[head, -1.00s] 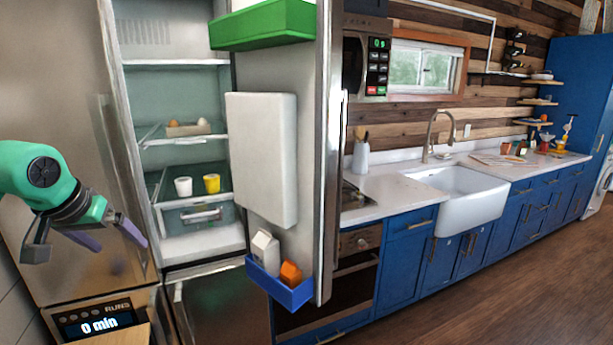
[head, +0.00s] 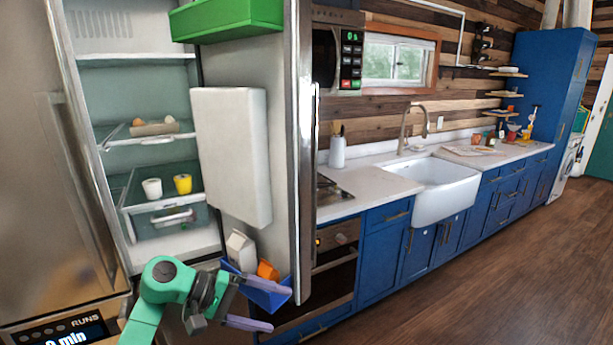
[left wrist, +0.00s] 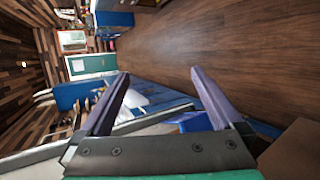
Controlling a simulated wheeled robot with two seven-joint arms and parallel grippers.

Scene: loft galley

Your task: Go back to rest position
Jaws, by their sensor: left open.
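My left gripper (head: 256,305) is in the lower middle of the head view, in front of the lower end of the open fridge door. Its two purple fingers are spread with nothing between them. In the left wrist view the left gripper (left wrist: 160,95) also shows its fingers apart and empty, with floor and blue cabinets beyond. One finger overlaps the blue door bin (head: 282,296) in the head view; I cannot tell whether they touch. My right gripper is not in view.
The fridge door (head: 248,220) stands open, with a white and an orange carton in its blue bin. A white cup (head: 152,188) and a yellow cup (head: 183,184) stand inside the fridge. The wooden floor (head: 480,290) at the right is clear.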

